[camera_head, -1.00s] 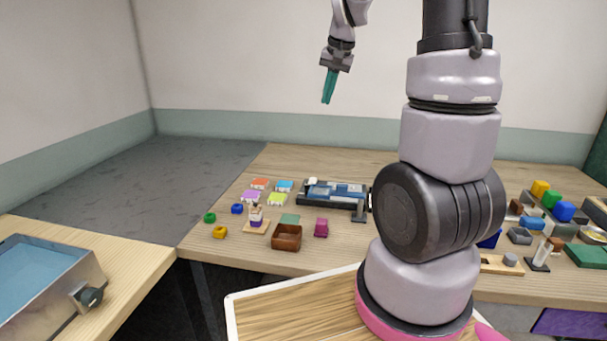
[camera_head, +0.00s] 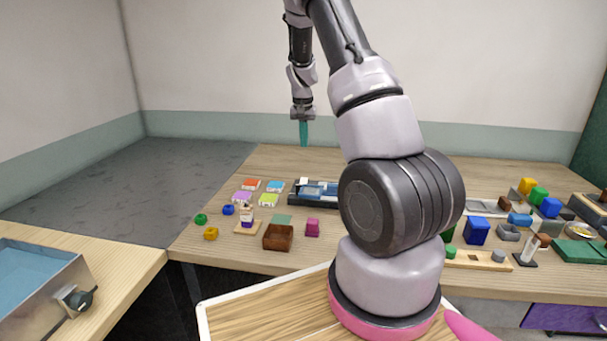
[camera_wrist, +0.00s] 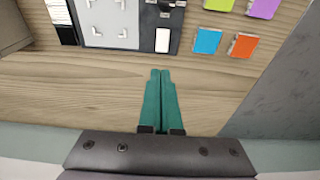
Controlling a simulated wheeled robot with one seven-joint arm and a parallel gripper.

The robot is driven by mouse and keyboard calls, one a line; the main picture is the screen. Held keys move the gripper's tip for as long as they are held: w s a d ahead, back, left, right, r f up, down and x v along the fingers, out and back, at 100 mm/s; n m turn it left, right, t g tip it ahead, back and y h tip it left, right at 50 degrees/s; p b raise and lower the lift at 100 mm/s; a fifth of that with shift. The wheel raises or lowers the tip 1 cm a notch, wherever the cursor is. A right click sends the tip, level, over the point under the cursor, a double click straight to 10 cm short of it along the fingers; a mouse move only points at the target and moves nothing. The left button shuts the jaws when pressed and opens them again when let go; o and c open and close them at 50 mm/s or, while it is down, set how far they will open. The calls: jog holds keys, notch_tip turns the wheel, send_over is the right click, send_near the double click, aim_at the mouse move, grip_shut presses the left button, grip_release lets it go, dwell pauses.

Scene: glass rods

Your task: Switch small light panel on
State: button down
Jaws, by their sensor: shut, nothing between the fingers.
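My gripper (camera_head: 303,143) points straight down, its teal fingers shut and empty. It hangs above the back of the table, behind a dark flat board (camera_head: 295,199). In the wrist view its closed fingertips (camera_wrist: 160,72) are just short of the board's edge. The board there has a grey plate (camera_wrist: 103,18) and a dark section (camera_wrist: 152,28) with a small white rectangular piece (camera_wrist: 162,40). The white piece also shows in the head view (camera_head: 304,181). I cannot tell for sure which part is the small light panel, or whether anything is lit.
Orange (camera_head: 251,185), blue (camera_head: 275,186), purple (camera_head: 242,197) and green (camera_head: 268,200) square tiles lie left of the board. A brown box (camera_head: 278,238) and a magenta block (camera_head: 312,228) stand in front. My arm hides part of the table. Wood behind the board is bare.

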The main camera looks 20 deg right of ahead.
aim_at(305, 180)
jog(key=shift+f, duration=0.1)
jog(key=f, duration=0.4)
jog(key=w+f, duration=0.1)
jog(key=f, duration=0.4)
jog(key=d+f, duration=0.1)
jog(key=f, duration=0.3)
jog(key=shift+w+d+f, duration=0.1)
jog(key=shift+w+f, duration=0.2)
jog(key=shift+w, duration=0.1)
jog(key=shift+w+d+f, duration=0.1)
jog(key=shift+f, duration=0.15)
jog(key=shift+s+a+r, duration=0.15)
jog(key=shift+s+a, duration=0.4)
jog(key=shift+s, duration=0.2)
